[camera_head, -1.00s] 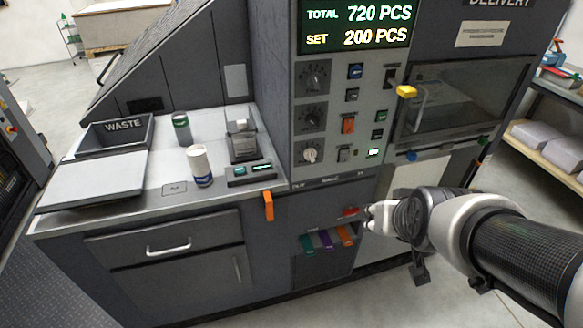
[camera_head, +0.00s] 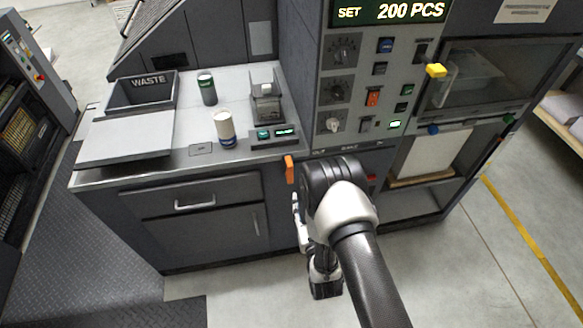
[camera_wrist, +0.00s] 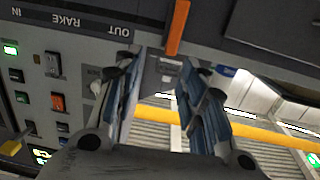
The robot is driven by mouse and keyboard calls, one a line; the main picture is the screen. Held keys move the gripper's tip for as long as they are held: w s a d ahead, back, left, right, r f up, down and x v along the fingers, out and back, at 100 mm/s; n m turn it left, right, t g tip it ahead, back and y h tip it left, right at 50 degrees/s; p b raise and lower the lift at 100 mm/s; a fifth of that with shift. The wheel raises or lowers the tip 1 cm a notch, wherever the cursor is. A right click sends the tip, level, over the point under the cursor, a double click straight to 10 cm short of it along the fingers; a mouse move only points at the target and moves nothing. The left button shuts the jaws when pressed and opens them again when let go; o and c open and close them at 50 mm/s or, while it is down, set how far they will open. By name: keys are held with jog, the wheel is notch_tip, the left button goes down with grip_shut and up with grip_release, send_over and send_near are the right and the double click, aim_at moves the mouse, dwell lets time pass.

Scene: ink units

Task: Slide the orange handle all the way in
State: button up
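The orange handle (camera_head: 289,170) hangs upright at the counter's front right corner, beside the machine's control face. In the wrist view, which is upside down, the orange handle (camera_wrist: 177,28) stands at the OUT end of a slot label reading RAKE, with IN at the far left. My gripper (camera_wrist: 158,68) is open and empty, its two fingers apart. The handle's end lies just ahead of the fingertips, nearer the right finger; I cannot tell whether they touch. In the head view my wrist hides most of the gripper, just below and right of the handle.
The control panel (camera_head: 365,85) with knobs and switches rises right of the handle. A yellow knob (camera_head: 436,70) sticks out farther right. A white cup (camera_head: 224,128), a green can (camera_head: 207,88) and a waste bin (camera_head: 143,92) stand on the counter. Floor in front is clear.

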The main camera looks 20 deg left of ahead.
aim_at(291, 172)
jog(key=s+f+y, duration=0.1)
jog(key=s+f, duration=0.1)
jog(key=s, duration=0.2)
jog(key=shift+n, duration=0.3)
jog(key=b+x, duration=0.1)
jog(key=x, duration=0.4)
jog(key=b+x, duration=0.1)
jog(key=x, duration=0.5)
jog(key=r+b+x, duration=0.1)
jog(key=b+x, duration=0.1)
jog(key=x, duration=0.4)
jog(key=shift+w+d+r, duration=0.15)
jog(key=shift+d, duration=0.05)
jog(key=shift+t, duration=0.3)
jog(key=shift+c, duration=0.5)
grip_shut()
